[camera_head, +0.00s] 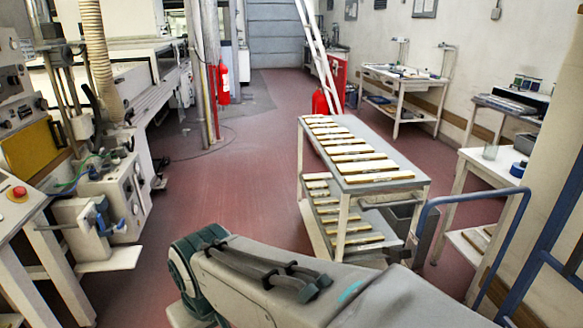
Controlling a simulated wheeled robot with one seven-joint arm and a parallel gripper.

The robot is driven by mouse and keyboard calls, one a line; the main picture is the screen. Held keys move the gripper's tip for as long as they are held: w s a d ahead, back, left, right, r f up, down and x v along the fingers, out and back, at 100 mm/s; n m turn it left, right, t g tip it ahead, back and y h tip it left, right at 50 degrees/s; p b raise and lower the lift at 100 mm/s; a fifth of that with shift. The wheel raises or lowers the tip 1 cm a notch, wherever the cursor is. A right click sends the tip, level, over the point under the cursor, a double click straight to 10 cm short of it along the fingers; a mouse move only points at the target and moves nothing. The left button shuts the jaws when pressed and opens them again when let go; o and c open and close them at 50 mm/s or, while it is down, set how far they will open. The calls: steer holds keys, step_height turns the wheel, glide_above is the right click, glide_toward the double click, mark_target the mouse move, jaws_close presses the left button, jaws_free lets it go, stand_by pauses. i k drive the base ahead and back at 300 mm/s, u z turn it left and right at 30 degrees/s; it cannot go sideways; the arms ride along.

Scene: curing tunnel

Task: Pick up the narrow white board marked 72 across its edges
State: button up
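A grey cart (398,175) stands right of the middle, with several narrow pale boards lying side by side across its top. The nearest is a pale board (379,178) at the cart's front end. More narrow boards (352,230) lie on the lower shelf. Any marks on them are too small to read, so I cannot tell which board is marked 72. My arm crosses the bottom of the view in front of the cart. My gripper is not in view.
Machines with a red button (18,192) line the left side. A red extinguisher (223,85) stands at the back. A blue rail (470,197) and white table (491,165) are at the right. The red floor (215,185) left of the cart is clear.

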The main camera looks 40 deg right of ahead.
mark_target(389, 165)
steer(key=z, duration=0.25)
steer(key=i, duration=1.05)
steer(key=z, duration=0.7)
steer(key=i, duration=1.45)
steer(key=z, duration=1.85)
steer(key=i, duration=0.85)
steer(key=z, duration=0.9)
